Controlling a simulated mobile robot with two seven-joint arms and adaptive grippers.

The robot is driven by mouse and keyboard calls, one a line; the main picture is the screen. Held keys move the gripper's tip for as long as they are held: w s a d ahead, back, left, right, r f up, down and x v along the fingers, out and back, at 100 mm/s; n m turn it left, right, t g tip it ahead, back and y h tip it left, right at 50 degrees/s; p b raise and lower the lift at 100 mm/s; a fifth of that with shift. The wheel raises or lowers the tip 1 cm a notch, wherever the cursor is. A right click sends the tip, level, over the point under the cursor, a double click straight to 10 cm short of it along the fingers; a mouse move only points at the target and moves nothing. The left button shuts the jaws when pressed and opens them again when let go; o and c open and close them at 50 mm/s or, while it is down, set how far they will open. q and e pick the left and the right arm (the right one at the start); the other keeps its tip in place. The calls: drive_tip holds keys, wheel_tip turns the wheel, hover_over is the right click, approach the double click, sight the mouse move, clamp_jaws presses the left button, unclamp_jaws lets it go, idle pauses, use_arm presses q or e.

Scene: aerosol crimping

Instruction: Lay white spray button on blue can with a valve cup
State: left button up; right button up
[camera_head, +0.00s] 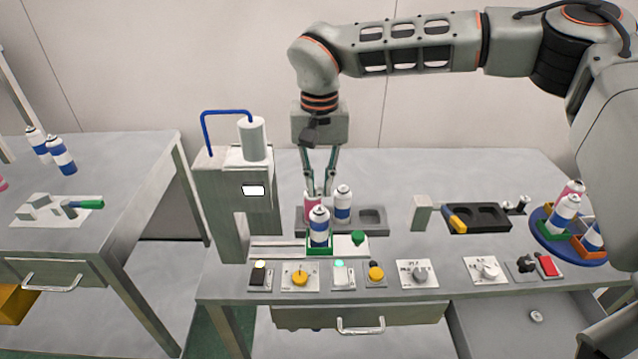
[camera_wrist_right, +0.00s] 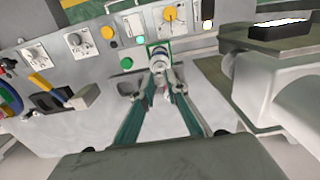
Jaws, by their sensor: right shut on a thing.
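A blue-and-white can (camera_head: 319,232) stands upright in a green holder (camera_head: 320,251) at the front middle of the right table. My right gripper (camera_head: 320,193) points down directly over this can, its fingertips close together. In the wrist view, the fingertips (camera_wrist_right: 160,72) are also near the can's top. The fingers are shut on a tiny pale thing that fits the white spray button, but it is mostly hidden. I cannot tell whether it touches the can's top or the valve cup. My left gripper is not in view.
A grey rack (camera_head: 372,218) behind holds a pink can (camera_head: 310,211) and another blue can (camera_head: 343,207). The crimping machine (camera_head: 232,190) stands close on the left. Knob and button panels (camera_head: 418,274) line the front edge. A blue round tray (camera_head: 545,238) holds cans at right.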

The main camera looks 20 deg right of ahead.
sight(320, 189)
drive_tip(key=shift+f+b, duration=1)
drive_tip(key=shift+f, duration=0.1)
drive_tip(key=shift+f+p, duration=0.3)
drive_tip(key=shift+f, duration=0.1)
drive_tip(key=shift+f+p, duration=0.15)
drive_tip(key=shift+p, duration=1.15)
idle(1.5)
idle(0.4)
drive_tip(key=o, duration=0.7)
